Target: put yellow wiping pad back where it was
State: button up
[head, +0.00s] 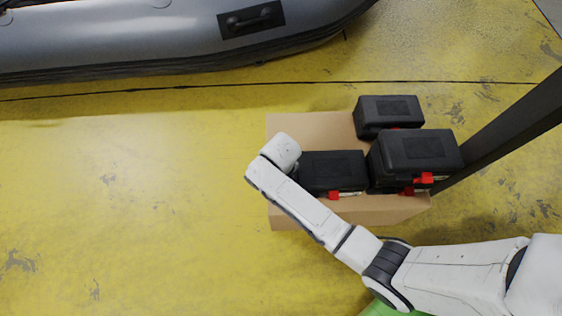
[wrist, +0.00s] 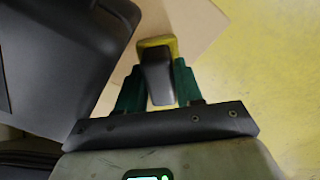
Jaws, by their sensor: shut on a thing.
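The yellow wiping pad (wrist: 168,42) shows in the wrist view, with a dark block-like part (wrist: 158,80) on its near side. My gripper (wrist: 158,78) has green fingers, one on each side of the dark part, and is shut on the pad. Behind the pad is the brown cardboard surface (wrist: 195,22). I cannot tell whether the pad touches it. In the head view, my wrist is over the left part of the cardboard box (head: 300,125). The pad and the fingers are hidden there.
Several black cases stand on the box: one close to my wrist (head: 333,170), one at the right (head: 415,152), one at the back (head: 388,112). A case (wrist: 50,50) is left of my gripper in the wrist view. A grey inflatable boat (head: 130,40) lies behind. Yellow floor at left is clear.

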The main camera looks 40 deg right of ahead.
jog(key=shift+f, duration=0.1)
jog(key=o, duration=1.1)
notch_tip(320, 180, up, 12)
jog(key=p, duration=0.5)
jog(key=s+d+r, duration=0.2)
jog(key=s, duration=0.3)
jog(key=s+d+r+m, duration=0.1)
jog(key=s+d+r, duration=0.2)
jog(key=s, duration=0.2)
jog(key=s+d+r+m+t, duration=0.1)
jog(key=s+d+r, duration=0.1)
jog(key=s, duration=0.4)
jog(key=shift+d+r, duration=0.35)
jog(key=shift+r, duration=0.15)
